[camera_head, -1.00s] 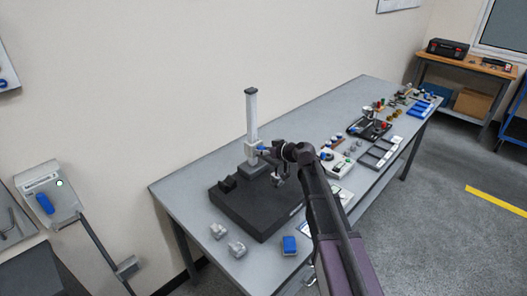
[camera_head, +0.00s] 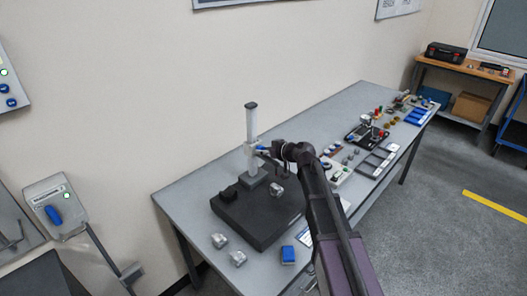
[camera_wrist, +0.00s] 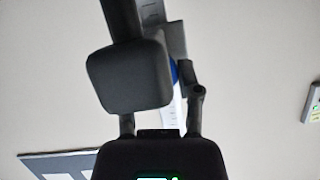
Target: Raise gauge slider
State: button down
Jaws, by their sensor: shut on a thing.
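The height gauge stands upright on a black surface plate (camera_head: 250,222); its pale column (camera_head: 251,122) has a dark cap, and its foot (camera_head: 254,181) is dark grey. The gauge slider (camera_head: 250,149), pale with a blue part, sits partway up the column. My gripper (camera_head: 267,151) is shut on the slider from the right side and partly hides it. In the wrist view my dark finger pads (camera_wrist: 150,108) are close up, with the scaled column (camera_wrist: 153,14) and a blue bit of the slider (camera_wrist: 174,72) behind them.
A small metal part (camera_head: 276,189) sits on the plate below my gripper. Trays and tools (camera_head: 370,150) fill the right side. The wall is behind the column.

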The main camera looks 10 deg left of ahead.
jog(key=shift+r+p, duration=2.7)
jog(key=shift+r, duration=0.35)
jog(key=shift+c, duration=1.5)
grip_release()
jog(key=shift+f, duration=0.1)
jog(key=shift+f, duration=0.15)
